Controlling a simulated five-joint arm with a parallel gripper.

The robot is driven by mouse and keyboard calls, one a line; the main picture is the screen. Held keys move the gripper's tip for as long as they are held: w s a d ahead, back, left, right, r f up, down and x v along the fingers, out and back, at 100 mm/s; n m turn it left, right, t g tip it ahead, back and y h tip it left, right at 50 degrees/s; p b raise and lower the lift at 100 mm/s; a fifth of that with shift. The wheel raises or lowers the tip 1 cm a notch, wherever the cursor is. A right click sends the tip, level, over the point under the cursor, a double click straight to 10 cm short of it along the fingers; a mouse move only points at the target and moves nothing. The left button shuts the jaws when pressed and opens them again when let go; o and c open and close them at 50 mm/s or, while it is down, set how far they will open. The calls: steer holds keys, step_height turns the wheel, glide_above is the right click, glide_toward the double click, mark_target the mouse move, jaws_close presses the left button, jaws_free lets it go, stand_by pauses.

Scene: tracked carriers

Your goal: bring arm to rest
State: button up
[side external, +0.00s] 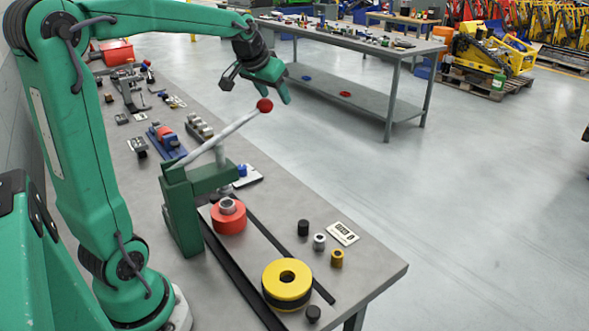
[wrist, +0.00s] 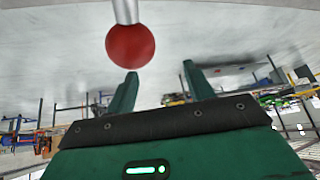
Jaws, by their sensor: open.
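My gripper (side external: 285,90) is held above the workbench with its green fingers apart and nothing between them. In the wrist view my two green fingertips (wrist: 157,85) stand apart, with a red ball (wrist: 131,46) close to the left finger. In the side external view the red ball (side external: 264,105) sits at the tip of a pale lever rod (side external: 222,134), just below and left of my fingers. I cannot tell if they touch. The rod slants up from a green stand (side external: 184,215) on the bench.
On the workbench (side external: 375,275) are a red carrier (side external: 229,217) and a yellow carrier (side external: 287,284) between dark rails. Small cylinders (side external: 319,242) and a label plate (side external: 342,233) lie right of them. Several tools and parts lie farther back. Open floor is right of the bench; another table (side external: 345,45) stands behind.

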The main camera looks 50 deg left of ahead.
steer(key=s+d+r+m+t, duration=0.2)
steer(key=s+d+r+m, duration=0.1)
steer(key=s+d, duration=0.55)
steer(key=s+d+f+g+h, duration=0.2)
steer(key=s+d+f, duration=0.7)
steer(key=s, duration=0.3)
steer(key=shift+s+d+f+g+h, duration=0.2)
steer(key=shift+d+g+h, duration=0.1)
steer(key=shift+d, duration=0.15)
